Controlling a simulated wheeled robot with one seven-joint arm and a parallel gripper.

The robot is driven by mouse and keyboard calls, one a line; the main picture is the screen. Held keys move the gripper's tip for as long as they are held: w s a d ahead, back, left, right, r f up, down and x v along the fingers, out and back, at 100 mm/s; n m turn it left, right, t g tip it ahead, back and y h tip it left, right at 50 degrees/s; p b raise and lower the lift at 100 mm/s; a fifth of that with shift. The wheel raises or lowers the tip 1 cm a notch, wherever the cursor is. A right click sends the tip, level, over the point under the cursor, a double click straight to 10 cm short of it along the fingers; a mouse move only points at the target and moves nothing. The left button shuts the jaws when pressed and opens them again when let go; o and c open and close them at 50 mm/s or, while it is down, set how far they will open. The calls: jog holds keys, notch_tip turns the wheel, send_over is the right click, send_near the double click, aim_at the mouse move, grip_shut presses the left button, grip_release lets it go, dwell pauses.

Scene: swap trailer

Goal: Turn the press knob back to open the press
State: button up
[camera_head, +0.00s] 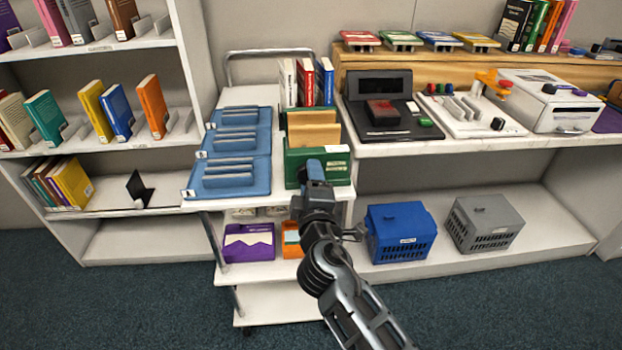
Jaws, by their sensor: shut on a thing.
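My gripper (315,172) is in front of the green box (303,165) at the right of the cart top. It is shut on a small blue-grey piece, mostly hidden by the gripper, so I cannot tell what it is.
The cart (262,196) holds several blue trays (228,178) and upright books (305,82). A black device (388,112) stands on the counter. Blue (400,232) and grey (485,223) crates sit on the low shelf. A bookshelf (120,150) stands at left. Carpet in front is clear.

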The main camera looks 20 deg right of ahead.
jog(key=shift+n, duration=0.8)
jog(key=o, duration=1.1)
jog(key=shift+c, duration=0.2)
jog(key=v, duration=0.7)
jog(key=shift+s+a, duration=0.15)
jog(key=shift+s, duration=0.2)
